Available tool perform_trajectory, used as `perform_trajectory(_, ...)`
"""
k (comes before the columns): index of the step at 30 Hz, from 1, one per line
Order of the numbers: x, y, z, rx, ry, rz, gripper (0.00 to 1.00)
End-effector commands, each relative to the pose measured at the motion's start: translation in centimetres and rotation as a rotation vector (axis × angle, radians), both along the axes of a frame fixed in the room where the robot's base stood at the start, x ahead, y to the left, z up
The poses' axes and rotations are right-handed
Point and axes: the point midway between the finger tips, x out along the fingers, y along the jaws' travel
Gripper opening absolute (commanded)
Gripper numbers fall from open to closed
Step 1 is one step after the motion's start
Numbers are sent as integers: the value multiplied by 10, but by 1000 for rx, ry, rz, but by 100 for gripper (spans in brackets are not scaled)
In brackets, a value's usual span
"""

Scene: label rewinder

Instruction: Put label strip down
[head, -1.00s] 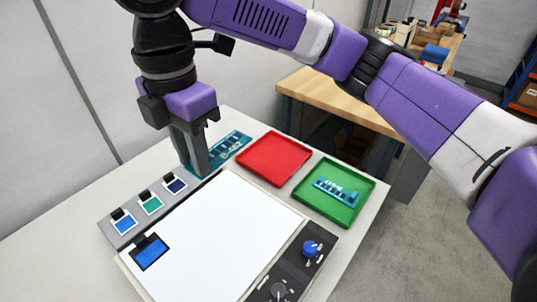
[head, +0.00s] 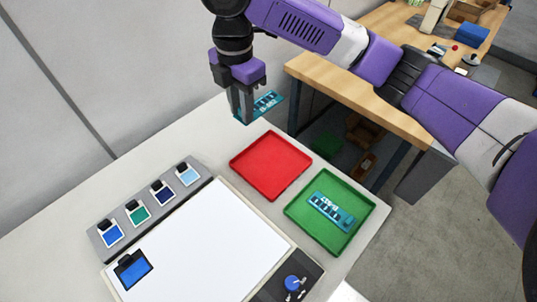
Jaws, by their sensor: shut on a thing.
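My gripper (head: 243,118) points down near the table's back edge, behind the red tray. It is shut on a teal label strip (head: 268,102) with pale markings, which sticks out to the right of the fingers. The fingers hide its left part. I cannot tell how high the strip is above the table. A similar teal strip (head: 331,212) lies in the green tray (head: 293,208) at the right. The red tray (head: 270,163) is empty.
A grey rack (head: 98,245) with several coloured tiles runs along the left of a white board (head: 205,245). A blue tile (head: 133,268) with a black clip lies on the board. A blue knob (head: 292,283) is at front right. A wooden bench (head: 350,90) stands behind.

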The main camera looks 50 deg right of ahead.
Motion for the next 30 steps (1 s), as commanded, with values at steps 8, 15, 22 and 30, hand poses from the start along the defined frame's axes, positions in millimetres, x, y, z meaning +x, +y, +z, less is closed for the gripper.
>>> perform_trajectory(8,-2,3,-60,7,6,7,0)
perform_trajectory(15,-2,2,-117,4,4,6,0)
perform_trajectory(22,-1,1,-149,1,2,7,0)
perform_trajectory(30,-1,1,-177,1,4,6,0)
